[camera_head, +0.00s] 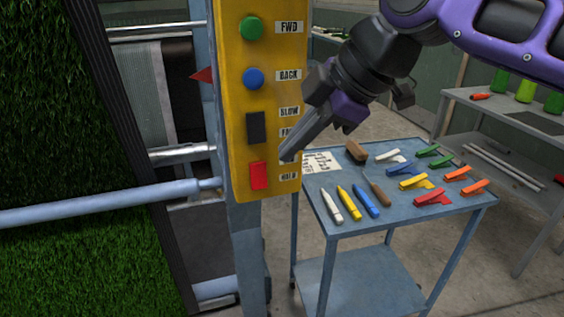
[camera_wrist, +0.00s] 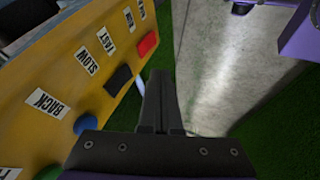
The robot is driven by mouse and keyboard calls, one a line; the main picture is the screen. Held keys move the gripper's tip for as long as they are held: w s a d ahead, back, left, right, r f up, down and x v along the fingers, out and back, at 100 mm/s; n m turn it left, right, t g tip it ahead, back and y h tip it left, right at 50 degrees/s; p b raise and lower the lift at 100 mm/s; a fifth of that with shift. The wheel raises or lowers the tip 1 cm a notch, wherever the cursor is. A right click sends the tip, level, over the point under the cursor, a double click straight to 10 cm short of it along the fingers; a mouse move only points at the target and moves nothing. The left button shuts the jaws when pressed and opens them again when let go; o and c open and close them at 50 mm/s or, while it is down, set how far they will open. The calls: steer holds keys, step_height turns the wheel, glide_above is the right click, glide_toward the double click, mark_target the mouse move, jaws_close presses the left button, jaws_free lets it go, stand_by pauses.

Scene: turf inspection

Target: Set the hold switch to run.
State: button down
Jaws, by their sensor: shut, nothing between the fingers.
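The hold switch is a red rocker (camera_head: 259,175) low on the yellow control panel (camera_head: 228,95), with a HOLD label (camera_head: 288,177) beside its lower end. The red rocker also shows in the wrist view (camera_wrist: 147,44), beyond the black rocker. I cannot tell which end of it is pressed in. My gripper (camera_head: 286,156) is shut and empty, its fingers pointing down-left at the panel's right edge, close to the switch's upper right. In the wrist view the fingertips (camera_wrist: 160,74) appear beside the panel edge, apart from the red rocker. The label by the switch's upper end is largely hidden by my fingers in the head view.
Above the switch are a black rocker (camera_head: 256,127), a blue button (camera_head: 253,78) and a green button (camera_head: 251,28). A blue cart (camera_head: 340,225) with markers, clips and a brush stands right. A roller frame (camera_head: 180,154) with turf is left. Open floor shows behind the cart.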

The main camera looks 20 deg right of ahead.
steer(key=v, duration=0.5)
steer(key=shift+w+r, duration=0.15)
steer(key=shift+w, duration=0.2)
steer(key=s+a+f+m+h, duration=0.1)
steer(key=s+f+m+h, duration=0.1)
steer(key=f+m, duration=0.5)
steer(key=s+a+f+m+h, duration=0.2)
steer(key=f+m, duration=0.6)
steer(key=m, duration=0.1)
steer(key=shift+f+h, duration=0.3)
steer(key=shift+h, duration=0.1)
